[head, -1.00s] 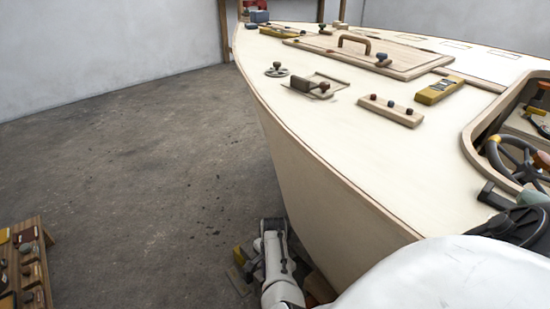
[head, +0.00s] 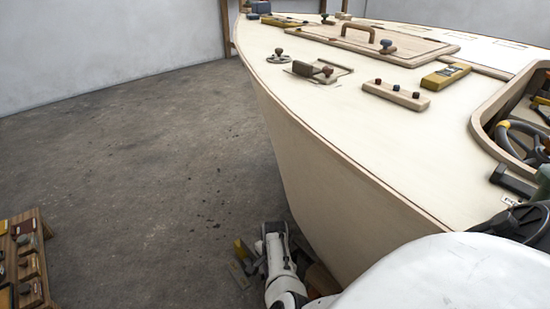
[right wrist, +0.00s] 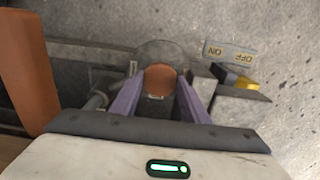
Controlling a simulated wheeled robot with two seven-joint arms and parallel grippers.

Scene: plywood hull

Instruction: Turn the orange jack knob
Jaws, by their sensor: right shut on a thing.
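The orange jack knob (right wrist: 160,80) is in the middle of the right wrist view, with a dark round part behind it. My right gripper (right wrist: 160,92) has its two purple fingers on either side of the knob and is shut on it. In the head view a white arm of mine reaches low beside the hull, and the knob is not clear there. A plate marked ON and OFF (right wrist: 230,52) and a yellow-ended part (right wrist: 240,83) are right of the knob. My left gripper is not in view.
The pale hull (head: 320,190) rises close to the right of the low arm. A wooden rack (head: 38,262) stands at lower left.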

